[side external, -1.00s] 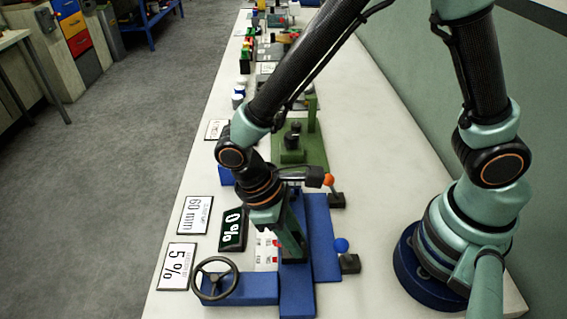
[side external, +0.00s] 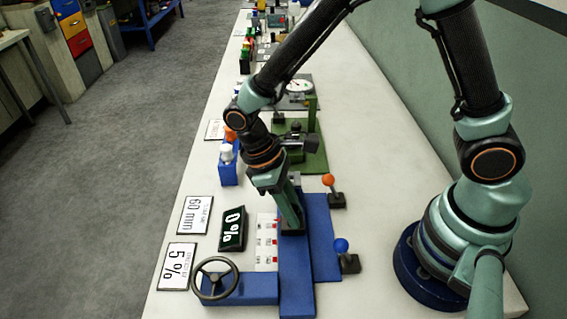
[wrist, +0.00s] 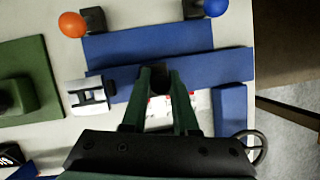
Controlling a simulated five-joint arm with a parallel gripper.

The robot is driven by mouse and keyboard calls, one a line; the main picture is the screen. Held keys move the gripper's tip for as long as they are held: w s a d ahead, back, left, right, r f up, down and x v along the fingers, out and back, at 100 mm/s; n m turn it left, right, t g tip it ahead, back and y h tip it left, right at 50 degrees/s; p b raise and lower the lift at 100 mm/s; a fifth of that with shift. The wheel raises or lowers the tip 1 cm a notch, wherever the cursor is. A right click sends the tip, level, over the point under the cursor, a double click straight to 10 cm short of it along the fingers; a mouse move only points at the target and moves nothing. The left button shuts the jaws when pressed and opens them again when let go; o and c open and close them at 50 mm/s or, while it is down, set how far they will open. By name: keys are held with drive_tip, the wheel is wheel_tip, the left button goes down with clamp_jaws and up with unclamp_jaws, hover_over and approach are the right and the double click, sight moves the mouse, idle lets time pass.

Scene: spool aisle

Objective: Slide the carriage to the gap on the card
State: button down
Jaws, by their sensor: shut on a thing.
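A long blue rail (side external: 296,275) lies on the bench, beside a wider blue plate (side external: 320,240). My gripper (side external: 292,228) reaches down to the rail, its fingers close together around a small dark piece, which appears to be the carriage (wrist: 158,78). Most of the carriage is hidden by my fingers. In the wrist view my gripper (wrist: 156,82) points at the rail (wrist: 215,66). A white and black block (wrist: 88,95) stands to the left, apart from my fingers.
A handwheel (side external: 214,278) stands at the near left. An orange-knobbed lever (side external: 328,181) and a blue-knobbed lever (side external: 341,246) stand right of the plate. A panel with red marks (side external: 266,242) lies beside the rail. A green fixture (side external: 313,160) stands beyond.

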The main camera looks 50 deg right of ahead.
drive_tip(key=c, duration=0.7)
unclamp_jaws()
drive_tip(key=v, duration=1.2)
drive_tip(key=shift+a, duration=0.1)
drive_tip(key=d+r+m+t, duration=0.2)
drive_tip(key=d+t, duration=0.1)
drive_tip(key=d, duration=0.2)
drive_tip(key=s+d+r+m+t+y, duration=0.1)
drive_tip(key=d+r+m+t, duration=0.1)
drive_tip(key=d, duration=0.3)
drive_tip(key=s+d+r+m+t+y, duration=0.1)
drive_tip(key=d+r+m+t, duration=0.1)
drive_tip(key=d+r+t, duration=0.2)
drive_tip(key=shift+d+r+t, duration=0.2)
drive_tip(key=shift+d+t, duration=0.1)
drive_tip(key=shift+d, duration=0.5)
